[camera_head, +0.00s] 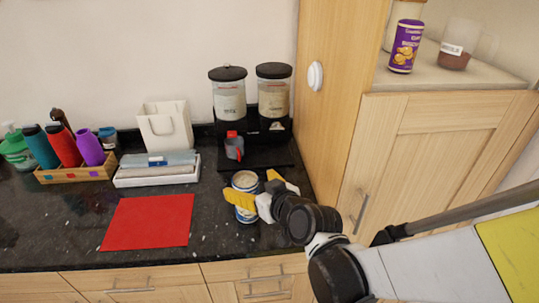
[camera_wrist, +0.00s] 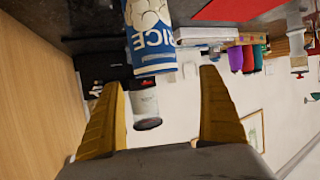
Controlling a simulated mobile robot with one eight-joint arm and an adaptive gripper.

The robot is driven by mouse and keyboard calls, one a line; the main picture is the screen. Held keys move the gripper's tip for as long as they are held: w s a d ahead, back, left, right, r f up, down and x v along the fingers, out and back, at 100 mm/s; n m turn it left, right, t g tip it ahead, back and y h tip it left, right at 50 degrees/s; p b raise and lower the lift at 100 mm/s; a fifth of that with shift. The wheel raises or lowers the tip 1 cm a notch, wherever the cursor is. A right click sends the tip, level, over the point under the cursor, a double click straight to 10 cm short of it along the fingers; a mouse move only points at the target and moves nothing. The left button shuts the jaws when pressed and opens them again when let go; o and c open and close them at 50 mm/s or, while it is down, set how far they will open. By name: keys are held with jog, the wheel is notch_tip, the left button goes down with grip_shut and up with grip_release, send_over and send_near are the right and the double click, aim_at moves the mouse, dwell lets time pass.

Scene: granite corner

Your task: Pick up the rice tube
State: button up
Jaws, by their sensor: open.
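The rice tube (camera_head: 244,215) is a blue and white cylinder standing upright on the dark granite counter. In the wrist view the rice tube (camera_wrist: 150,40) shows its RICE lettering, with one end near the gap between the fingertips and the other cut off by the top edge. My gripper (camera_head: 247,183) is open, with yellow fingers reaching in from the right. One finger crosses in front of the tube in the head view, hiding part of its label. In the wrist view the open gripper (camera_wrist: 160,78) holds nothing. I cannot tell whether a finger touches the tube.
Behind the tube stands a cereal dispenser (camera_head: 230,97) with a red and grey cup (camera_head: 234,147). A red mat (camera_head: 148,222) and a white tray (camera_head: 157,179) lie to the left. A wooden cabinet (camera_head: 327,85) closes the right side.

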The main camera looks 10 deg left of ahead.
aim_at(241, 177)
jog(key=b+x, duration=0.2)
jog(key=x, duration=0.3)
jog(key=shift+w+d+f, duration=0.15)
jog(key=shift+d+f, duration=0.05)
jog(key=shift+r, duration=0.1)
jog(key=c, duration=1.5)
jog(key=shift+c, duration=0.2)
